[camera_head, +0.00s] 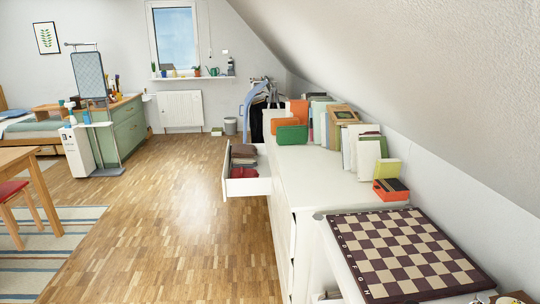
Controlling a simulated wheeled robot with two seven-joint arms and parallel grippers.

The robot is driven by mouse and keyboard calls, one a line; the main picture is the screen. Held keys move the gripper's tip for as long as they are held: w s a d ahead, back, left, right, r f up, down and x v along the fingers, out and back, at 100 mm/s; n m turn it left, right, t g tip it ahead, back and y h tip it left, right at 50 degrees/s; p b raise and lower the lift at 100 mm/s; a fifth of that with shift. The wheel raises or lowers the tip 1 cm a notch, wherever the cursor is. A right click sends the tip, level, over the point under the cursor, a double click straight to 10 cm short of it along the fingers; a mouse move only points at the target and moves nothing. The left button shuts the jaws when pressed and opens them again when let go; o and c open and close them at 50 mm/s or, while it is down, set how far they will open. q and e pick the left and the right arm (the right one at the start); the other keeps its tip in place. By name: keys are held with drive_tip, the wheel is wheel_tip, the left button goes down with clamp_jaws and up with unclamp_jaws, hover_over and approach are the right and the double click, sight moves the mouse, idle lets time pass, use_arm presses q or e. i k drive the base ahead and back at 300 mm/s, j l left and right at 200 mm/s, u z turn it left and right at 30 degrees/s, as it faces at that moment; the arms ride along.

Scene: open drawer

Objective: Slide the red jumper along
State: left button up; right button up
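A white drawer (252,187) stands pulled out from the white cabinet (283,218) on the right side of the room. Folded clothes lie inside it. The red jumper (243,173) is the folded item nearest to me, at the drawer's near end. Brownish folded clothes (243,150) lie beyond it. The drawer's walls hide part of the clothes. Neither of my grippers is in view.
The wooden floor (175,220) left of the drawer is clear. A chessboard (405,252) lies on the near right surface. Books (358,147) and boxes stand on the cabinet top under the sloped ceiling. A wooden table (25,160) is at the left.

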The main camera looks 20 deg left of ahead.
sight(235, 173)
drive_tip(key=i+j+u, duration=0.9)
drive_tip(key=i, duration=0.35)
drive_tip(key=i+u, duration=0.45)
drive_tip(key=i, duration=0.4)
drive_tip(key=i+z, duration=0.15)
drive_tip(key=i, duration=0.75)
drive_tip(key=i+j+z, duration=0.1)
drive_tip(key=i, duration=0.75)
drive_tip(key=i+j+z, duration=0.1)
drive_tip(key=i+z, duration=0.15)
drive_tip(key=z, duration=0.15)
drive_tip(key=i+j+z, duration=0.2)
drive_tip(key=z, duration=0.2)
drive_tip(key=i+j+z, duration=0.5)
drive_tip(key=z, duration=0.3)
drive_tip(key=i+j+z, duration=0.1)
drive_tip(key=j+z, duration=0.3)
drive_tip(key=i+j+z, duration=0.3)
drive_tip(key=j+z, duration=0.35)
drive_tip(key=j, duration=0.2)
drive_tip(key=i+j+z, duration=0.15)
drive_tip(key=j+z, duration=0.15)
drive_tip(key=j, duration=0.25)
drive_tip(key=j+z, duration=0.35)
drive_tip(key=j, duration=0.15)
drive_tip(key=i, duration=0.05)
